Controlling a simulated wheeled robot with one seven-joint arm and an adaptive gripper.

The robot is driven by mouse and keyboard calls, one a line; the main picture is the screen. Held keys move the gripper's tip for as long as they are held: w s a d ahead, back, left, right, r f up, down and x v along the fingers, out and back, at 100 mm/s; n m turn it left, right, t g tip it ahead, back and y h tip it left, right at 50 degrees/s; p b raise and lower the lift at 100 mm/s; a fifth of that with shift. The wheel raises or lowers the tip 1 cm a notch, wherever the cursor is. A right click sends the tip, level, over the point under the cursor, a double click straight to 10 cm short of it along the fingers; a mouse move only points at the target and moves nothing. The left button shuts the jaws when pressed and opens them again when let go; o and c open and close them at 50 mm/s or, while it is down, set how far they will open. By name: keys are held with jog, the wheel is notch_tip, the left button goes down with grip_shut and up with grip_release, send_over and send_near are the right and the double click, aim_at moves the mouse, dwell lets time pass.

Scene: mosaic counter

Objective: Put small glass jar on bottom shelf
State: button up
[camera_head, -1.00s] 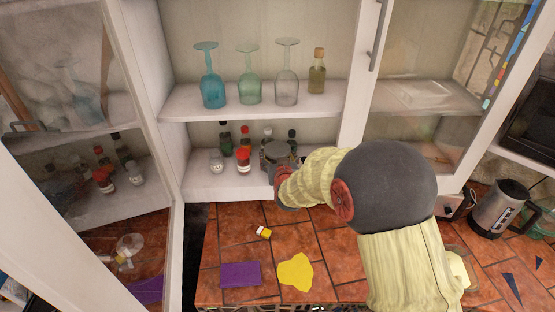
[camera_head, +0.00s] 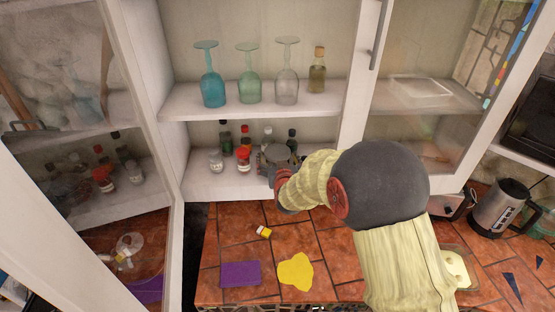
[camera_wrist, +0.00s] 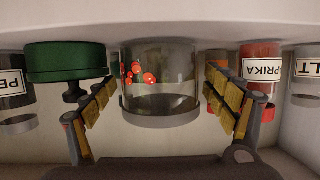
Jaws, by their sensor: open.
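The small glass jar (camera_wrist: 158,75) is clear, with red spots on it and a grey band at its lower edge in the wrist view. It is between the two spread fingers of my gripper (camera_wrist: 160,105), with gaps on both sides. In the head view my gripper (camera_head: 277,160) reaches into the cabinet at the bottom shelf (camera_head: 205,184), and it largely hides the jar there. The wrist view shows the jar against a pale surface along the top edge. The exact contact between jar and shelf is hard to make out.
A red-topped spice jar (camera_head: 243,160) and several bottles stand left of and behind my gripper. A green-lidded thing (camera_wrist: 66,62) and a paprika jar (camera_wrist: 260,70) flank the glass jar. The upper shelf (camera_head: 180,106) with upturned glasses is above. The cabinet's upright (camera_head: 357,90) is at right.

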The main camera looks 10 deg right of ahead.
jog(key=shift+r, duration=0.2)
jog(key=s+a+r+g+y, duration=0.1)
jog(key=s+r, duration=0.3)
jog(key=s, duration=0.3)
jog(key=s+a+r+n+g+y, duration=0.1)
jog(key=s+r+g, duration=0.15)
jog(key=s, duration=0.55)
jog(key=s+a+r+y, duration=0.1)
jog(key=s+a+r, duration=0.1)
jog(key=s+r, duration=0.35)
jog(key=s+d+g, duration=0.1)
jog(key=s+g, duration=0.1)
jog(key=s, duration=1)
jog(key=s+d+g+h, duration=0.1)
jog(key=s+d+g, duration=0.1)
jog(key=s, duration=1)
jog(key=shift+d+r+g, duration=0.15)
jog(key=shift+r+g, duration=0.05)
jog(key=shift+g, duration=0.45)
jog(key=shift+f, duration=0.1)
